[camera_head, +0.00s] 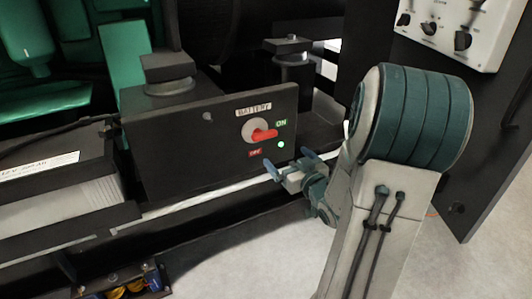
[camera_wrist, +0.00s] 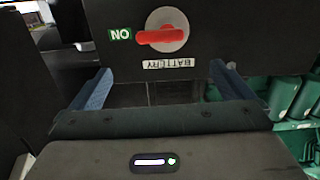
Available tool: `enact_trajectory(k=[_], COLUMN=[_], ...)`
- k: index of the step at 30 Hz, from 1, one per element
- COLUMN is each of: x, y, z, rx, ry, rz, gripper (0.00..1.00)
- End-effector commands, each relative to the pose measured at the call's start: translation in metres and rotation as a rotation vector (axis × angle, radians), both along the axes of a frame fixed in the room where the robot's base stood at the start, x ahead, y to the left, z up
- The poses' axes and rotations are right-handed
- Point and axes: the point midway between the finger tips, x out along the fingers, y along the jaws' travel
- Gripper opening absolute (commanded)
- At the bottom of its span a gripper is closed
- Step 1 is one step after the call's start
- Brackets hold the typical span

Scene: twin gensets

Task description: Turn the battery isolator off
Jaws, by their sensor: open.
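The battery isolator's red handle (camera_head: 264,134) sits on a pale round base on a black panel (camera_head: 170,150). It points right, towards the green ON label (camera_head: 281,123); the red OFF label (camera_head: 262,153) is below. A small green light (camera_head: 281,144) glows beside it. My gripper (camera_head: 288,160) is open and empty, below and right of the handle, apart from it. In the wrist view the handle (camera_wrist: 162,36) appears upside down, lying towards the ON label (camera_wrist: 120,34), beyond my two spread blue fingers (camera_wrist: 162,75). The OFF label is outside the wrist view.
A battery-like box (camera_head: 60,185) stands left of the panel. Black mounts (camera_head: 167,72) rise behind it. A white control panel (camera_head: 455,30) with knobs is at upper right. A pale rail (camera_head: 205,203) runs below the panel. Pale floor (camera_head: 250,260) lies open in front.

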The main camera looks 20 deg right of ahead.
Motion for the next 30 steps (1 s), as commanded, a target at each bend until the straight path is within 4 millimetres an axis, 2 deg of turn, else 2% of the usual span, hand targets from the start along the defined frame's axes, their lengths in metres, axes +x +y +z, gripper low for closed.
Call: enact_trajectory(k=[1, 5, 8, 21, 25, 30], x=[-0.001, 0.001, 0.011, 0.1, 0.119, 0.132], y=[-0.002, -0.002, -0.001, 0.002, 0.002, 0.003], z=[-0.008, -0.008, -0.007, -0.009, -0.008, -0.007], rx=[0.007, 0.016, 0.015, 0.016, 0.016, 0.016], ry=[-0.015, -0.036, -0.04, -0.039, -0.037, -0.037], rz=[0.004, 0.012, 0.014, 0.013, 0.012, 0.011], gripper=[1.0, 1.0, 1.0, 1.0, 1.0, 1.0])
